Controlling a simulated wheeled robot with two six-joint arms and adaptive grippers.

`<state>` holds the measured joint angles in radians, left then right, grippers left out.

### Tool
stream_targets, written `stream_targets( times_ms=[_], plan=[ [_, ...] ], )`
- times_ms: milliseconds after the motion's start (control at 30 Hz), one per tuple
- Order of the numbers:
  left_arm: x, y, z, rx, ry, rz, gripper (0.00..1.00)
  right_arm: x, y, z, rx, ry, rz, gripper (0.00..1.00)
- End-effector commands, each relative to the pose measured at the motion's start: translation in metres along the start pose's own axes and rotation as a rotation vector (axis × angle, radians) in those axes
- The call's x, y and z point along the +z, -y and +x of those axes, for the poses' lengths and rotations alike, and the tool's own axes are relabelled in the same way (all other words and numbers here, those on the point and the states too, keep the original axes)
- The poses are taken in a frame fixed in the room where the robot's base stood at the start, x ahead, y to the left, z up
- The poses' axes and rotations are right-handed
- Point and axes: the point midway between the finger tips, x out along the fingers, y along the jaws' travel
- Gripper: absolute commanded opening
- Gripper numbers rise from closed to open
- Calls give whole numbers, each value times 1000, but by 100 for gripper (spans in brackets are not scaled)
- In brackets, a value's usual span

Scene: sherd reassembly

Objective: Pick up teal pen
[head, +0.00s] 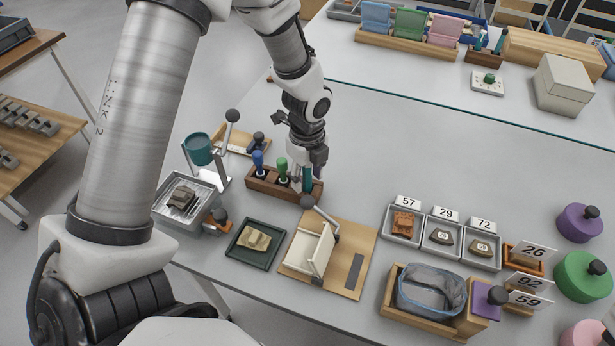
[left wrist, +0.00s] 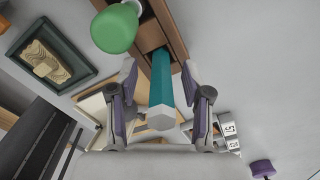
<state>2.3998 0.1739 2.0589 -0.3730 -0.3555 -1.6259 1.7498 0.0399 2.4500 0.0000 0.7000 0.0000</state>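The teal pen (left wrist: 161,85) stands in the wooden holder (head: 262,182), at the slot on the right end. In the head view the pen (head: 307,180) shows only partly below my left gripper (head: 305,172). In the left wrist view my left gripper (left wrist: 161,105) has its fingers on either side of the pen, with gaps between finger and pen. The gripper is open. The green-capped tool (head: 282,170) and the blue-capped tool (head: 258,162) stand in the same holder to the left. My right gripper is not in view.
A dark tray with a sherd (head: 254,240) and a wooden board with a white stand (head: 312,250) lie in front of the holder. A teal cup (head: 199,149) on a stand is to the left. The table right of the holder is clear.

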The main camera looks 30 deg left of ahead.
Motion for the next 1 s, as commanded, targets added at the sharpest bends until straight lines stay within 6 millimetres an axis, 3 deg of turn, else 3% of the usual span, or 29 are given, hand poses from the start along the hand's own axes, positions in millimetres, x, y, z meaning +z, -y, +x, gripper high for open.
stream_targets(
  times_ms=[33, 133, 567, 900, 1000],
  plan=[
    [0, 0, 0, 0, 0, 0, 35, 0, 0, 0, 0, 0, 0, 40],
    [0, 0, 0, 0, 0, 0, 0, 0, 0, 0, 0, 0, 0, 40],
    [0, 0, -7, -1, 0, -1, 0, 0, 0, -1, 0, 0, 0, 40],
    [0, 1, -83, -4, 1, -1, 0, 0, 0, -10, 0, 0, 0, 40],
    [1, 2, -96, -1, 2, 12, 0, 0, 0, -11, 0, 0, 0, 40]
  ],
)
